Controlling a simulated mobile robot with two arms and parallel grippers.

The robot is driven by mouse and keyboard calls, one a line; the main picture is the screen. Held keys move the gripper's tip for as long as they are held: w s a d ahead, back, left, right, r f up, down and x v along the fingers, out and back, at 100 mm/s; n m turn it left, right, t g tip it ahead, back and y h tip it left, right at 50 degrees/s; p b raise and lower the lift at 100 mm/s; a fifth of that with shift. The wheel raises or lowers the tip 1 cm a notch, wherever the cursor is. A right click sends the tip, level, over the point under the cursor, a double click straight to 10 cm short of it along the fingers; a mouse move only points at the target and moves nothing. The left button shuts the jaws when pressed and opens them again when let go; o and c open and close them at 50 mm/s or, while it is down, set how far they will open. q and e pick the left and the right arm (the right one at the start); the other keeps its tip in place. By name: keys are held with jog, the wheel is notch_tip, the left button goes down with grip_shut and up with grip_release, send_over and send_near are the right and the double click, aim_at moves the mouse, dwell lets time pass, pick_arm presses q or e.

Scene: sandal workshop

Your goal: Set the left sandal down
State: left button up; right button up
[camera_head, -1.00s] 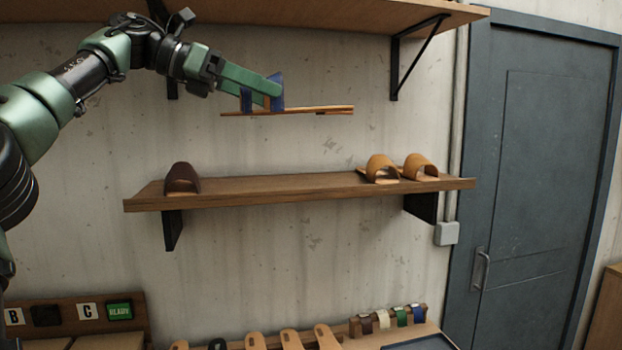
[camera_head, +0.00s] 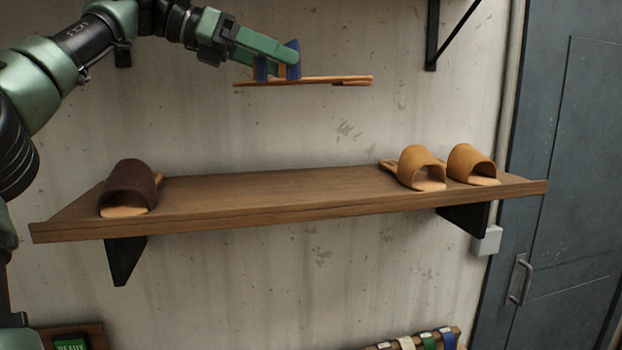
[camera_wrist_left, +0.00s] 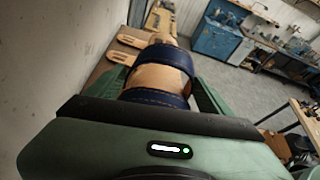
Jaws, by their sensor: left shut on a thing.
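My left gripper (camera_head: 278,58) is shut on a sandal with a tan sole (camera_head: 325,80) and a dark blue strap (camera_head: 292,60). It holds the sandal roughly level in the air, above the wall shelf (camera_head: 290,205) and apart from it. In the left wrist view the blue strap (camera_wrist_left: 165,56) and tan sole (camera_wrist_left: 158,78) show between the green fingers. The far end of the sole is partly hidden by the strap. My right gripper is not in view.
A dark brown sandal (camera_head: 130,187) stands at the shelf's left end. Two tan sandals (camera_head: 420,167) (camera_head: 470,163) stand near its right end. The shelf's middle is clear. An upper shelf bracket (camera_head: 433,35) and a grey door (camera_head: 575,180) are to the right.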

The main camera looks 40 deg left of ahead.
pick_arm(q)
jog(key=shift+s+d+f+b, duration=0.4)
jog(key=shift+s+d+f, duration=0.45)
jog(key=shift+f, duration=0.2)
jog(key=f, duration=1.2)
jog(key=shift+w+a+f, duration=0.25)
jog(key=shift+a+f, duration=0.15)
jog(key=shift+s+d+f, duration=0.1)
jog(key=shift+d+f, duration=0.05)
jog(key=shift+f, duration=0.05)
notch_tip(320, 180, down, 3)
jog(key=shift+f+p, duration=0.1)
jog(key=shift+p, duration=0.5)
jog(key=shift+f, duration=0.3)
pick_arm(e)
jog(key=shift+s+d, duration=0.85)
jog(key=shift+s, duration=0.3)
